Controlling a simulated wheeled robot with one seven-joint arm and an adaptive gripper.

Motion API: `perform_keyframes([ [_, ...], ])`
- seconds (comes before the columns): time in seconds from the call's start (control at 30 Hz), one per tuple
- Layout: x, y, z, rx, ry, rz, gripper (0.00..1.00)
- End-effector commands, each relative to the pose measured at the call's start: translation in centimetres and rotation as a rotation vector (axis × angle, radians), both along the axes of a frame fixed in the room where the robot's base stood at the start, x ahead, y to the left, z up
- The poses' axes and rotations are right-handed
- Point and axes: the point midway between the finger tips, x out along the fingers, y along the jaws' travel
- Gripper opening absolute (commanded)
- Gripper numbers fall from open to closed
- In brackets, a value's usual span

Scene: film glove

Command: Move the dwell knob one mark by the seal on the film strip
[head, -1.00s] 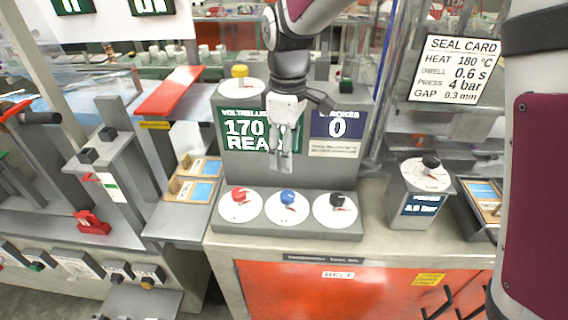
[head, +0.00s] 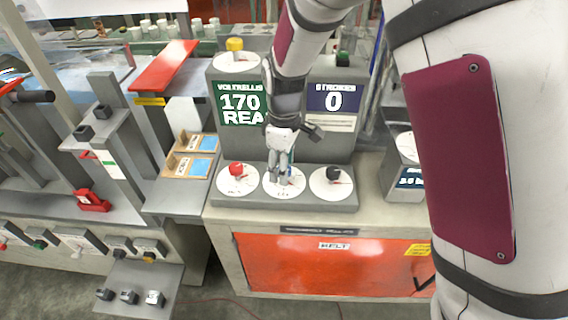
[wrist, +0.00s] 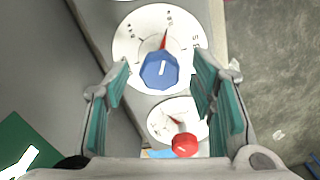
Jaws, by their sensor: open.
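The blue knob (wrist: 158,71) sits on a round white dial (wrist: 125,48), its red pointer toward the top of the wrist view. My gripper (head: 280,178) is open over this dial, the middle of three on the grey console. In the wrist view, my gripper's fingers (wrist: 162,76) stand apart on either side of the blue knob; contact is not visible. In the head view the fingers mostly cover the knob. I cannot read a dwell label. Small wooden boards with blue patches (head: 202,143) lie left of the console; I cannot tell whether they hold the film strip.
A red knob (head: 236,169) and a black knob (head: 333,174) flank the middle dial closely. The console's upright panel carries a green display (head: 241,108) reading 170 and a blue display (head: 333,100) reading 0. A separate dial box (head: 405,170) stands at right, partly behind my arm.

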Motion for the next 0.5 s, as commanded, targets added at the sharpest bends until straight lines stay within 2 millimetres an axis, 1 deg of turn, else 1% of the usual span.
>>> perform_keyframes([
  [0.1, -0.01, 0.00, 0.01, 0.000, 0.000, 0.000, 0.51],
  [0.17, -0.01, 0.00, 0.01, 0.000, 0.000, 0.000, 0.37],
  [0.2, -0.01, 0.00, 0.01, 0.000, 0.000, 0.000, 0.28],
  [0.27, -0.01, 0.00, 0.02, 0.000, 0.000, 0.000, 0.15],
  [0.3, -0.01, -0.01, 0.02, 0.000, 0.000, 0.000, 0.06],
  [0.33, -0.01, -0.01, 0.02, 0.000, 0.000, 0.000, 0.03],
  [0.5, -0.02, 0.00, 0.03, -0.001, 0.001, -0.003, 0.03],
])
